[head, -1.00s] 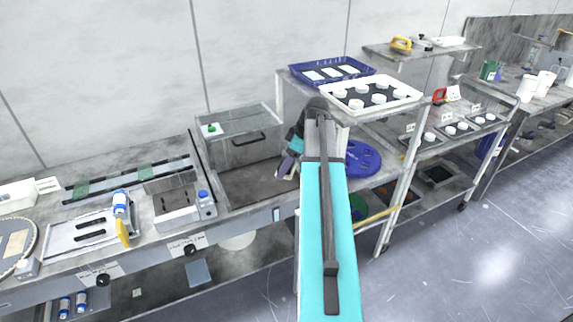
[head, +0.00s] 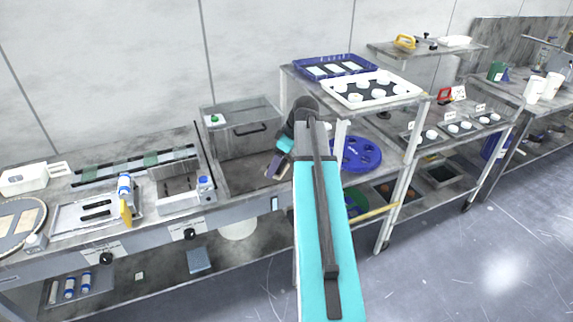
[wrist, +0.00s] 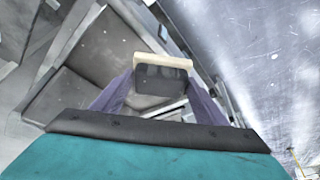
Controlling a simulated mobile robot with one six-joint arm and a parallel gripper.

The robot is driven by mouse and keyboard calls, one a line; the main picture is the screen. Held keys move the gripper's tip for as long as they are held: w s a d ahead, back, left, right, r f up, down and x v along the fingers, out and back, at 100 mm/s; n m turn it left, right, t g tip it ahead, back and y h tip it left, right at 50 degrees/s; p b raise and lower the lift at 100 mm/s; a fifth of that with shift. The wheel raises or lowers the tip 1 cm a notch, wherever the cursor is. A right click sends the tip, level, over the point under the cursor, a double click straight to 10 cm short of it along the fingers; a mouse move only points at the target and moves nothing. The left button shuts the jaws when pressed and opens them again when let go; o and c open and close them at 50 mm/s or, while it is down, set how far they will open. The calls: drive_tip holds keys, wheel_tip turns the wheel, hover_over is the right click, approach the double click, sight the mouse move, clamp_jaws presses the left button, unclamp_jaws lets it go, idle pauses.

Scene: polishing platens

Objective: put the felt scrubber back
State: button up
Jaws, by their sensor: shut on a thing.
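My gripper (wrist: 160,92) is shut on a small block with a dark grey body and a cream layer along its far edge, which looks like the felt scrubber (wrist: 176,61). The block sits between the two purple-grey fingers in the wrist view. In the head view my gripper (head: 275,168) hangs in front of the open sink-like bay, at the left of the wheeled rack. The held block cannot be made out clearly there.
A bench (head: 240,207) runs along the left with a blue-capped bottle (head: 125,187) and a clear box (head: 240,130). The rack carries a blue tray (head: 335,66), a white tray (head: 405,95) with white pucks and a blue holed disc (head: 360,154). Floor at right is open.

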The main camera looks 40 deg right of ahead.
drive_tip(key=w+a+r+m+h+b, duration=0.1)
drive_tip(key=w+a+m+b, duration=0.1)
drive_tip(key=a, duration=1.5)
drive_tip(key=w+a+r+m+h+b, duration=0.1)
drive_tip(key=w+a+r+m+b, duration=0.1)
drive_tip(key=a, duration=1.6)
drive_tip(key=w+m+b, duration=0.1)
drive_tip(key=w+b, duration=0.1)
drive_tip(key=w, duration=0.1)
drive_tip(key=shift+w+r+t+b, duration=0.15)
drive_tip(key=shift+w+t+b, duration=0.15)
drive_tip(key=shift+w, duration=0.05)
